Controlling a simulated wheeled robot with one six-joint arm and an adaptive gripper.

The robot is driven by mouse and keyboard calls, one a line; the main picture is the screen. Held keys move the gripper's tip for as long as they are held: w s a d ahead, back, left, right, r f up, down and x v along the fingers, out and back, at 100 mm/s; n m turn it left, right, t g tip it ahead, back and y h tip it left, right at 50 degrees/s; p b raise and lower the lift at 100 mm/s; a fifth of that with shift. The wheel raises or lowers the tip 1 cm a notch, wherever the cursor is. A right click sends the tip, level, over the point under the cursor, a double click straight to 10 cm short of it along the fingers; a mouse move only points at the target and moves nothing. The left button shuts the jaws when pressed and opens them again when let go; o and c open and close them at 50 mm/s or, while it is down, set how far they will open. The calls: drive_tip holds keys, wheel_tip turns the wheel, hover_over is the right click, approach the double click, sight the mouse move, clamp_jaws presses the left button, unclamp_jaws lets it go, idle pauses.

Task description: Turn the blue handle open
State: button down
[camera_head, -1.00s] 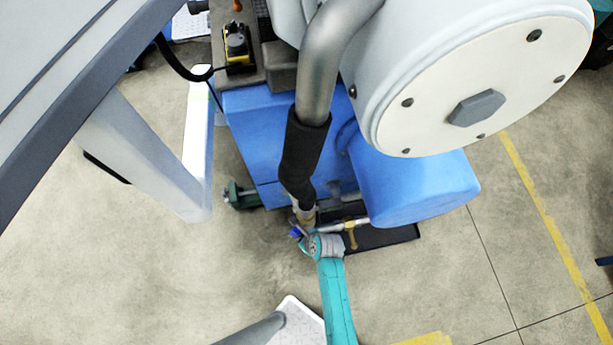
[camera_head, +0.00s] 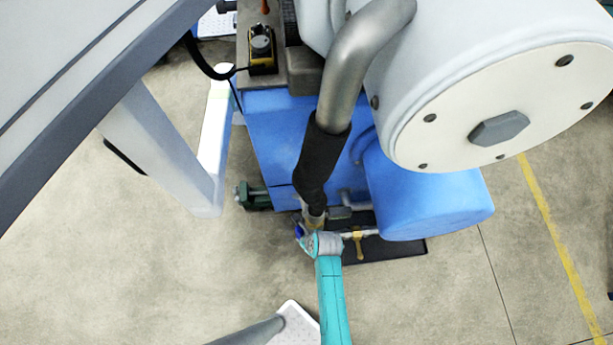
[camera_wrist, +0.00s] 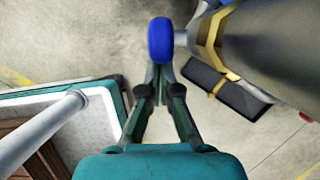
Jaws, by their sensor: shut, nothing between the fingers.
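The blue handle (camera_wrist: 161,40) shows in the wrist view as a rounded blue grip, joined on its right to the metal fitting on the pipe. In the head view the blue handle (camera_head: 299,231) is a small blue spot at the lower end of the black hose, partly hidden by my arm. My gripper (camera_wrist: 162,74) is shut and empty, its fingertips right at the lower end of the handle. I cannot tell whether they touch it. In the head view my turquoise arm hides the fingers.
A brass valve (camera_head: 358,243) sits on a pipe right of the handle, over a black tray (camera_head: 400,250). The blue machine body (camera_head: 430,205) and black hose (camera_head: 316,165) stand close behind.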

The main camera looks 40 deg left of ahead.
drive_tip(key=shift+a+r, duration=0.1)
drive_tip(key=shift+r, duration=0.1)
drive_tip(key=v, duration=1.1)
drive_tip(key=shift+d+r, duration=0.25)
drive_tip(key=shift+d, duration=0.05)
drive_tip(key=shift+d, duration=0.1)
drive_tip(key=s+d+r+n+t, duration=0.2)
drive_tip(key=d+n+t, duration=0.2)
drive_tip(key=d, duration=0.6)
drive_tip(key=s+d+r+n+t, duration=0.2)
drive_tip(key=d+n+t, duration=0.15)
drive_tip(key=d, duration=0.65)
drive_tip(key=s+d+r+n+t+h, duration=0.1)
drive_tip(key=s+d+r+n+t, duration=0.1)
drive_tip(key=r, duration=0.6)
drive_tip(key=s+d+r+n+t+h, duration=0.1)
drive_tip(key=s+d+r+n+t, duration=0.1)
drive_tip(key=s+d+r+n, duration=0.3)
drive_tip(key=s+d+r+n+t+h, duration=0.2)
drive_tip(key=s+d+r+n+t, duration=0.1)
drive_tip(key=r, duration=0.8)
drive_tip(key=shift+s+d+r+n, duration=0.4)
drive_tip(key=shift+s+d+n, duration=0.2)
drive_tip(key=shift+d+n, duration=0.3)
